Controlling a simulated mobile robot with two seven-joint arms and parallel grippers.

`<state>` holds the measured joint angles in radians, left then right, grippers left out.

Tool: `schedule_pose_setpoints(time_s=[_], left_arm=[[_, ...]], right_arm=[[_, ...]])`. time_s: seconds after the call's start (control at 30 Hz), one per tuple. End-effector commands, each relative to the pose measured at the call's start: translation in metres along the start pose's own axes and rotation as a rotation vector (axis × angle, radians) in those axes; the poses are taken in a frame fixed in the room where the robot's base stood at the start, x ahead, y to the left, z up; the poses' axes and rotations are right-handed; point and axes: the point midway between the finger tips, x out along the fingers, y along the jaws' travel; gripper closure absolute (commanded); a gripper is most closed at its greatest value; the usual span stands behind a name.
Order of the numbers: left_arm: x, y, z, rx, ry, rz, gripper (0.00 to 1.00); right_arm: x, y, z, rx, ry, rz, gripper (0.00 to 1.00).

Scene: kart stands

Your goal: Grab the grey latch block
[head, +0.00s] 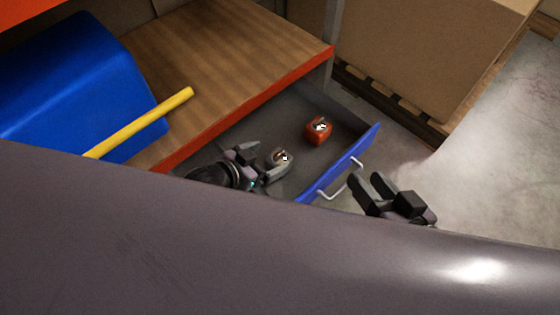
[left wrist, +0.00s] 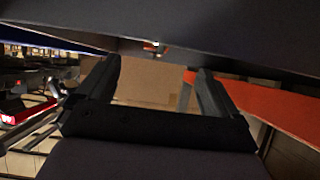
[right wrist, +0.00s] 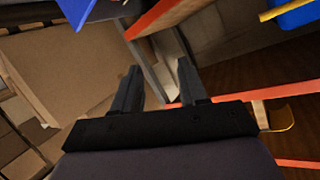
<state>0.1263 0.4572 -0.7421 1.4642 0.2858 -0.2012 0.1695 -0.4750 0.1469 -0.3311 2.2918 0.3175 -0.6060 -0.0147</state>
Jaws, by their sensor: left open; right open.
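The grey latch block (head: 280,157) sits in the open drawer (head: 310,105) under the wooden shelf in the head view. A red-orange block (head: 318,130) with a similar metal latch stands behind it to the right. My left gripper (head: 262,162) is open inside the drawer, its fingertips close beside the grey block; I cannot tell whether they touch. In the left wrist view, the left fingers (left wrist: 155,78) are spread, and the block cannot be made out. My right gripper (head: 369,183) is open and empty outside the drawer, beyond its blue front. Its fingers (right wrist: 158,75) also show apart in the right wrist view.
The blue drawer front (head: 338,165) with its white handle (head: 343,180) stands between my grippers. The wooden shelf (head: 215,50) has a red edge and carries a blue bin (head: 75,85) and yellow bar (head: 140,122). A large cardboard box (head: 430,55) stands behind. Floor at right is clear.

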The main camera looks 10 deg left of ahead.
Motion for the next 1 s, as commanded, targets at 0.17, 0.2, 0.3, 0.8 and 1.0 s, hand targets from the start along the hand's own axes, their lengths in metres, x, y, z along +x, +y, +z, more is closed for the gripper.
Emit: schedule_pose_setpoints(time_s=[0.17,0.2,0.3,0.8,1.0], left_arm=[[0.018,0.0,0.003,0.0,0.001,-0.001,0.06],[0.023,0.0,0.004,0.0,0.001,-0.001,0.06],[0.037,0.0,0.005,0.0,0.001,0.0,0.06],[0.059,0.0,0.002,0.0,0.0,0.0,0.06],[0.059,0.0,0.002,0.0,0.0,0.0,0.71]], right_arm=[[-0.001,0.005,0.004,-0.031,0.025,0.01,0.57],[-0.002,0.007,0.005,-0.048,0.035,0.018,0.57],[-0.006,0.012,0.006,-0.092,0.061,0.038,0.57],[-0.014,0.018,0.001,-0.17,0.109,0.073,0.57],[-0.014,0.018,0.001,-0.17,0.109,0.073,0.57]])
